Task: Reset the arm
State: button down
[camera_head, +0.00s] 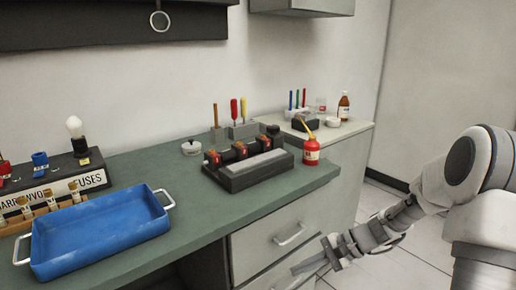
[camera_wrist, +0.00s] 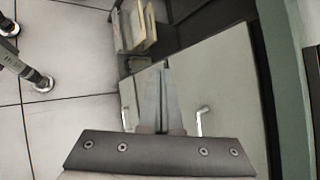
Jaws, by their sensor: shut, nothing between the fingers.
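My gripper (camera_head: 310,273) hangs at the end of my arm, low in front of the grey drawer cabinet (camera_head: 262,243) in the head view. In the wrist view my gripper's fingers (camera_wrist: 161,75) lie together, shut, with nothing between them. They point toward the floor-level front of the cabinets, apart from any object on the bench.
The green bench top (camera_head: 200,222) bears a blue tray (camera_head: 100,228), a fuse rack (camera_head: 62,180), a black device (camera_head: 250,165) and a red oil can (camera_head: 311,153). A lower side counter (camera_head: 345,130) stands behind. Tiled floor (camera_wrist: 65,75) is open beside the cabinets.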

jog(key=s+d+r+n+t+h, duration=0.2)
jog(key=s+r+n+h, duration=0.3)
jog(key=s+r, duration=0.55)
jog(key=s+d+r+n+t+h, duration=0.1)
jog(key=s+r+n+t+h, duration=0.2)
jog(key=s+r+n+h, duration=0.5)
notch_tip(320, 180, up, 20)
jog(key=s+m+y+p, duration=0.2)
jog(key=p, duration=1.7)
jog(key=shift+s+d+y, duration=0.15)
jog(key=shift+s+y, duration=0.2)
jog(key=shift+y, duration=0.05)
